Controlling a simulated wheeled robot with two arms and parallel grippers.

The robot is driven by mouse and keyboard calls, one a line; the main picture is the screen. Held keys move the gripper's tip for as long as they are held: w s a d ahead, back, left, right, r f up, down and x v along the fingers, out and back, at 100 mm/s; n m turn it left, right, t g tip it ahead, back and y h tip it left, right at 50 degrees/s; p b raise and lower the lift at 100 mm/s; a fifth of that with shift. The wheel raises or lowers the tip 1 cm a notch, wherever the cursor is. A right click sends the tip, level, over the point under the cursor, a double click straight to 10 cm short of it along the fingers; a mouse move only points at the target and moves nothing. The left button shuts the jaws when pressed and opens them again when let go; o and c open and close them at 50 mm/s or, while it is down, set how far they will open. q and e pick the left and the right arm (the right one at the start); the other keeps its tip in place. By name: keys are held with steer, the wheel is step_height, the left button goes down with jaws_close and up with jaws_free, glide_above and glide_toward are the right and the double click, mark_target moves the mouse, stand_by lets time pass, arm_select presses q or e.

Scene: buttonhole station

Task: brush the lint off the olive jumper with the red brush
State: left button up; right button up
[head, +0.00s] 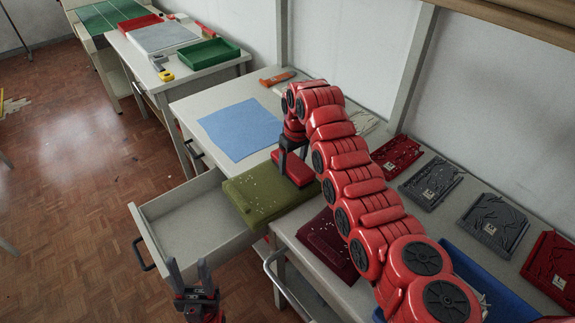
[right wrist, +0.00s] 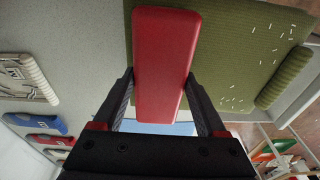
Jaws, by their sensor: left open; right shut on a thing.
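The olive jumper (head: 250,200) lies folded, partly on the table's front edge and partly over an open drawer. Pale lint flecks are scattered on it. The right wrist view shows flecks on the right part of the jumper (right wrist: 230,60); the strip beside the brush looks mostly clear. My right gripper (head: 291,153) is shut on the red brush (head: 299,171), which also fills the middle of the right wrist view (right wrist: 165,60). The brush is over the jumper's far right part; I cannot tell if it touches. My left gripper (head: 188,272) is open and empty, low in front of the drawer.
The open drawer (head: 150,210) juts out from the table. A blue sheet (head: 240,128) lies behind the jumper, and a dark red folded garment (head: 326,247) lies to its right. An orange tool (head: 277,78) is at the back. Dark and red panels (head: 432,182) line the right side.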

steer(key=shift+w+d, duration=0.3)
steer(key=shift+d, duration=0.25)
steer(key=shift+w+d, duration=0.3)
steer(key=shift+d, duration=0.2)
steer(key=shift+w+d+f+b, duration=0.15)
steer(key=shift+w+d+b, duration=0.2)
steer(key=shift+d+b, duration=0.3)
steer(key=shift+w+d, duration=0.1)
steer(key=shift+w+r+p, duration=0.1)
steer(key=shift+r+p, duration=0.3)
steer(key=shift+r, duration=0.9)
step_height(320, 180, up, 4)
steer(key=shift+f+p, duration=0.15)
steer(key=shift+p, duration=1.05)
